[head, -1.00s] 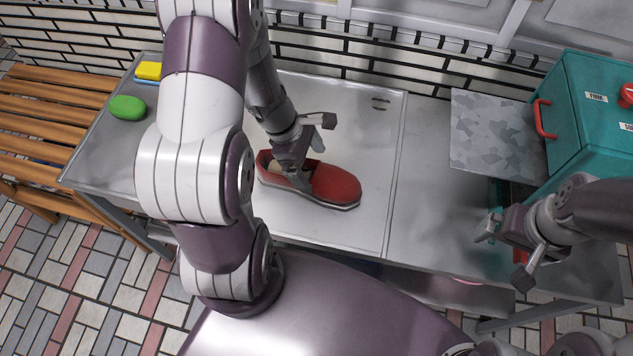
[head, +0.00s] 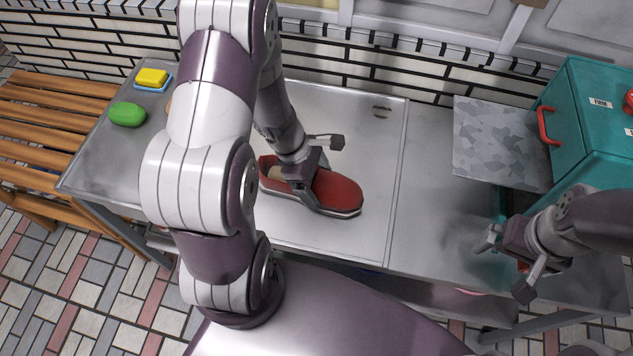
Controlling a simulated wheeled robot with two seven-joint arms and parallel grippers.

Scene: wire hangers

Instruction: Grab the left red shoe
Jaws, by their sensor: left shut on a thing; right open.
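A single red shoe (head: 341,191) with a pale sole lies on the metal table (head: 360,120), its toe toward the right. My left gripper (head: 308,194) is over the middle of the shoe and shut on it. My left arm hides part of the table, and the gripper covers part of the shoe's opening. No second shoe shows. My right gripper (head: 507,262) is open and empty, low at the right over the table's front part.
A teal box (head: 590,120) with a red handle and an open grey door (head: 495,140) stands at the right. A green oval item (head: 127,114) and a yellow sponge (head: 152,77) on a blue dish lie at the far left. A wooden bench (head: 45,130) stands beyond.

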